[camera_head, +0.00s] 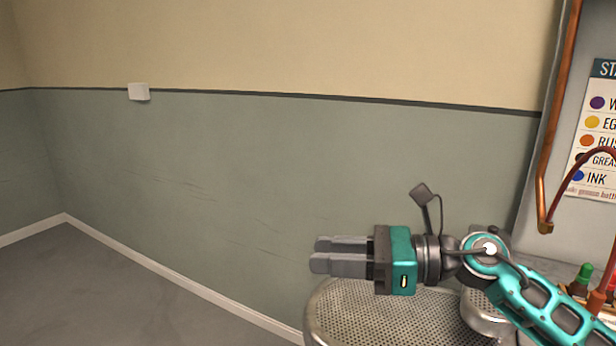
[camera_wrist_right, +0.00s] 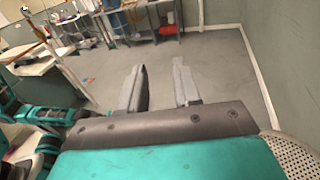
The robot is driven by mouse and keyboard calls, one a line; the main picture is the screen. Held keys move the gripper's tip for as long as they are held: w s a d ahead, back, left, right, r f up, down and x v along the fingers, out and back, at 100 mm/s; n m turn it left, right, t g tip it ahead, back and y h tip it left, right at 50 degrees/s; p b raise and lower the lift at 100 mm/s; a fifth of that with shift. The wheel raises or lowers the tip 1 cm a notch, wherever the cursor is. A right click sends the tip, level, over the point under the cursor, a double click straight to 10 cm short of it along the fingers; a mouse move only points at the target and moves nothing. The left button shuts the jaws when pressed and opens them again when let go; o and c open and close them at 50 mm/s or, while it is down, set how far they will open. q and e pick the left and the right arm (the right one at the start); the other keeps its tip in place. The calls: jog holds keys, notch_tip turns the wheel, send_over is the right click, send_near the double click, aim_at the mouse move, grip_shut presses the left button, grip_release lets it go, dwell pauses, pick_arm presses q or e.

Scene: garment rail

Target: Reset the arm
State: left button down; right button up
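My right gripper (camera_head: 322,256) is teal and black with grey fingers. In the head view it reaches in from the right and points left, above a perforated metal surface. In the right wrist view my right gripper (camera_wrist_right: 160,82) shows its two fingers apart with bare floor between them, so it is open and empty. My left gripper is not in the head view.
The perforated round metal surface (camera_head: 385,318) lies below my right gripper. A stain chart (camera_head: 594,130) and a copper pipe (camera_head: 561,110) are at the right. A green-and-cream wall (camera_head: 250,170) stands behind. Open floor (camera_head: 110,295) is at the left.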

jog(key=w+d+r+m+t+h, duration=0.1)
jog(key=d+r+m+t+h, duration=0.2)
jog(key=m+t, duration=1.4)
jog(key=s+d+f+m+g+h, duration=0.25)
jog(key=d+f+m+h, duration=0.95)
jog(key=m, duration=1)
jog(key=s+d+f+m+g+h, duration=0.1)
jog(key=s+f+m+g, duration=0.5)
jog(key=s+f, duration=0.4)
jog(key=s+d+f+m+g+h, duration=0.1)
jog(key=s+f+m+g, duration=0.4)
jog(key=s+f+g, duration=0.6)
jog(key=w+a+f+n+t+y, duration=0.1)
jog(key=w+f+t, duration=0.4)
jog(key=t, duration=0.5)
jog(key=shift+w+a+f+y, duration=0.35)
jog(key=shift+a+f+y, duration=0.25)
jog(key=shift+a, duration=0.35)
